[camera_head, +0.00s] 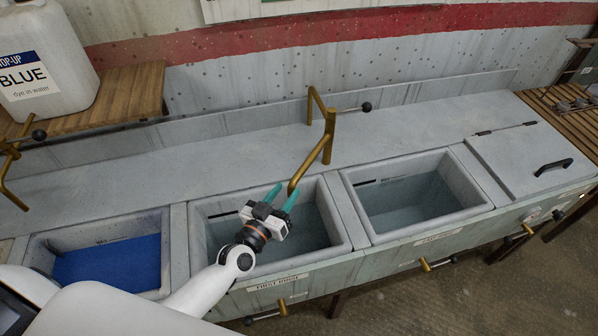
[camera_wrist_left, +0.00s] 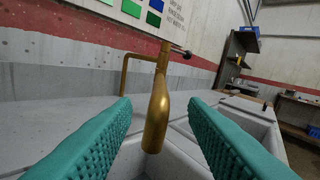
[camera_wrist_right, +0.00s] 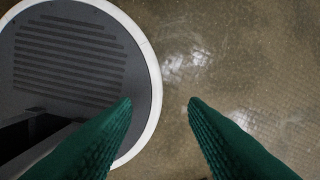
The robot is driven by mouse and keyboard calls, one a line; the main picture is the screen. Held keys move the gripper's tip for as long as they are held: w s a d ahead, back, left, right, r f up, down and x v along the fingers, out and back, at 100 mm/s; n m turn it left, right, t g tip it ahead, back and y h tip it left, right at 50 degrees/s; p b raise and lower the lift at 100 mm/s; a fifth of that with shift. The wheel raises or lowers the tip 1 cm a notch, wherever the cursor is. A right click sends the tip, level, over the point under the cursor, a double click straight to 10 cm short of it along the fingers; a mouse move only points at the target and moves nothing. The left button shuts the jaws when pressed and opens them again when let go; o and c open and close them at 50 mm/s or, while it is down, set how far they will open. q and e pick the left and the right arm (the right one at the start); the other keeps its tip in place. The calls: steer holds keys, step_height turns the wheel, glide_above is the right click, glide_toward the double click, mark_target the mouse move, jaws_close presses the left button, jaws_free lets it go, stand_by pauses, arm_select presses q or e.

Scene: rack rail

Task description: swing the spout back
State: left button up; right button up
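The brass spout (camera_head: 311,165) reaches from its upright pipe behind the basins down over the middle basin, labelled as the first rinse. A lever with a dark knob (camera_head: 366,106) sticks out to the right of the pipe. My left gripper (camera_head: 283,194) is over the middle basin at the spout's lower end, fingers apart. In the left wrist view the spout (camera_wrist_left: 157,112) stands between the two open teal fingers, with a gap visible on each side. My right gripper (camera_wrist_right: 160,103) shows only in its wrist view, open and empty above the floor.
The left basin (camera_head: 37,258) holds blue liquid, and the right basin (camera_head: 482,203) has clear-looking water. A second brass spout (camera_head: 10,175) is at the far left. A dye container (camera_head: 70,45) stands on a wooden shelf. A closed lid (camera_head: 530,150) is at right.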

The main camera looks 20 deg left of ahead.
mark_target(291, 187)
arm_select(q)
steer(key=w, duration=0.2)
steer(key=w+d, duration=0.1)
steer(key=w, duration=0.1)
steer(key=shift+w, duration=0.1)
steer(key=shift+w+d+f, duration=0.15)
steer(key=shift+w, duration=1.05)
steer(key=shift+w+d, duration=0.1)
steer(key=shift+w, duration=0.3)
arm_select(e)
steer(key=shift+w+a+r, duration=0.2)
steer(key=shift+w+a, duration=0.15)
steer(key=shift+w, duration=0.25)
arm_select(q)
jaws_close()
arm_select(e)
steer(key=shift+s+d, duration=0.15)
steer(key=shift+s, duration=0.15)
